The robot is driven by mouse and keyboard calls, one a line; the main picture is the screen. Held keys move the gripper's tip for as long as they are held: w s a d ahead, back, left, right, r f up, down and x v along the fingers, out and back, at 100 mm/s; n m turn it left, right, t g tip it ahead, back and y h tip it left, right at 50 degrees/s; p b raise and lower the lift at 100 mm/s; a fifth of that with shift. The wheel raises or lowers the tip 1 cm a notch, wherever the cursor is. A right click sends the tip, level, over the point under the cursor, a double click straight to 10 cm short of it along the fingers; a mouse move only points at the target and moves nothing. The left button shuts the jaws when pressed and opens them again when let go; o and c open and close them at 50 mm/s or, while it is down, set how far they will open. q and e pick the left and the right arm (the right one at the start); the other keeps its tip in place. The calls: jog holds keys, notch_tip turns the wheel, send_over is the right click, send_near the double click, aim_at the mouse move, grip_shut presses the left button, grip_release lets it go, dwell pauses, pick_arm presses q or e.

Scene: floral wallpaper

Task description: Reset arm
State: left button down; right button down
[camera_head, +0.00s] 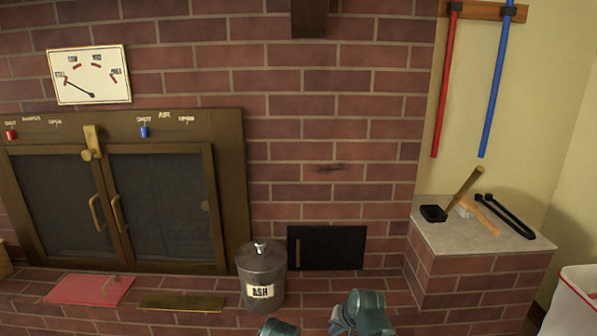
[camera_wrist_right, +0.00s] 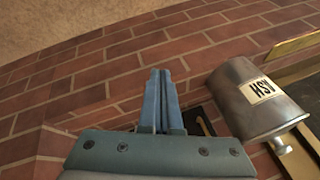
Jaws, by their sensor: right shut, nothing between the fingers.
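My right gripper (camera_head: 340,320) is at the bottom edge of the head view, just right of the ash bucket. In the right wrist view its two blue-grey fingers (camera_wrist_right: 160,85) are together, with nothing between them. A second teal part of mine barely shows at the bottom edge, left of the right gripper. My left gripper's fingers do not show.
The grey lidded ash bucket (camera_head: 262,275) stands on the brick hearth; it also shows close beside my right gripper in the wrist view (camera_wrist_right: 245,105). A small black door (camera_head: 335,247) is behind. A stone-topped ledge (camera_head: 440,238) with tools stands right. The stove doors (camera_head: 160,205) are closed.

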jog(key=s+d+f+n+g+h, duration=0.2)
jog(key=s+d+n+g, duration=0.35)
jog(key=s, duration=0.75)
jog(key=s+a+r+n+h+p, duration=0.2)
jog(key=s+a+r+p, duration=0.35)
jog(key=a, duration=0.45)
notch_tip(320, 180, up, 38)
jog(key=p, duration=3.8)
jog(key=shift+w+d+f, duration=0.15)
jog(key=shift+f, duration=0.05)
